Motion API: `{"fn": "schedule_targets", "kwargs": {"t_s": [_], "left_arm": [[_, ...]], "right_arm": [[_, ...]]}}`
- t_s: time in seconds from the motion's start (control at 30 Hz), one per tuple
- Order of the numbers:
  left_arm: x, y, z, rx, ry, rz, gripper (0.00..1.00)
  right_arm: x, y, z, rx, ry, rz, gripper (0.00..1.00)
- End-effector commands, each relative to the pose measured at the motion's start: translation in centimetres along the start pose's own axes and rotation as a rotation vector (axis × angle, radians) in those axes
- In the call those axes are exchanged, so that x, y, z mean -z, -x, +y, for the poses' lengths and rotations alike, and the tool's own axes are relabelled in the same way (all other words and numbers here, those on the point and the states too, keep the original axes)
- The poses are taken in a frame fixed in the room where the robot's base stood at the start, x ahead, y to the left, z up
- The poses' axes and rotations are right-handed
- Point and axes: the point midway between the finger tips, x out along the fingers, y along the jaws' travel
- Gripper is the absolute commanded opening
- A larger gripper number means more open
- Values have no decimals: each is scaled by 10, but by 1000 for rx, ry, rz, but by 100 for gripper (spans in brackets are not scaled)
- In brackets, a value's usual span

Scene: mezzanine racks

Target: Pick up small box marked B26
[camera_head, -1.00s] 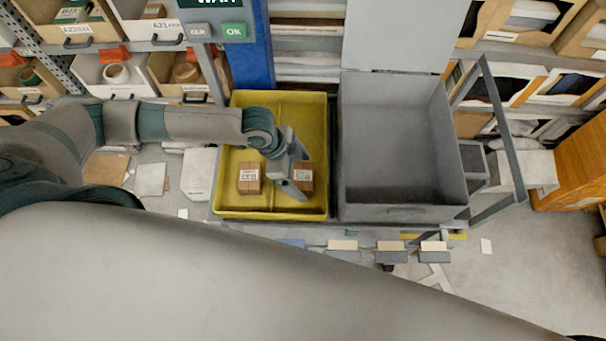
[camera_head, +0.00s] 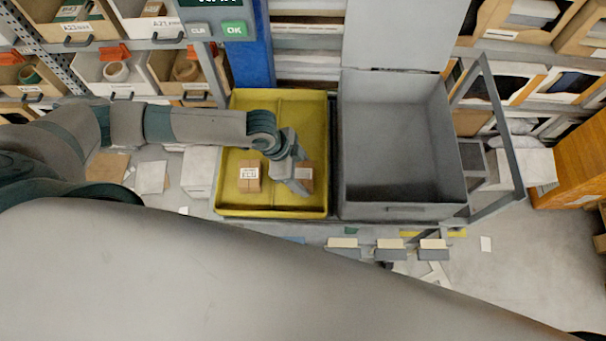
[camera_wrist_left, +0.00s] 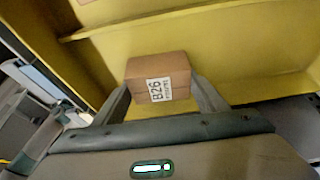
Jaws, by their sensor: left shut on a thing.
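The small brown box marked B26 (camera_wrist_left: 158,77) is between the two fingers of my left gripper (camera_wrist_left: 166,98) in the left wrist view, its white label readable. In the head view the box (camera_head: 306,174) is in the right part of the yellow tray (camera_head: 228,205), partly hidden by my left gripper (camera_head: 296,180). The left gripper is shut on it. I cannot tell whether the box still touches the tray floor. My right gripper is not in view.
A second small brown box (camera_head: 249,176) with a white label sits to the left in the yellow tray. A grey open bin (camera_head: 400,213) stands right of the tray, with its lid raised. Racks with bins line the back. A blue post (camera_head: 249,45) rises behind the tray.

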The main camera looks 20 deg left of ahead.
Motion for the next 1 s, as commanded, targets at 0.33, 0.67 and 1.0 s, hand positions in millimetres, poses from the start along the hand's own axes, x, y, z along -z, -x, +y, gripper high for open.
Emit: {"fn": "schedule_targets", "kwargs": {"t_s": [0.33,0.67,1.0], "left_arm": [[3,6,0,1,-1,2,43],[21,40,11,-3,-4,4,43],[49,70,72,-1,-5,6,43]], "right_arm": [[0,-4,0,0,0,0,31],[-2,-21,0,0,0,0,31],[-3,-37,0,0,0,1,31]]}}
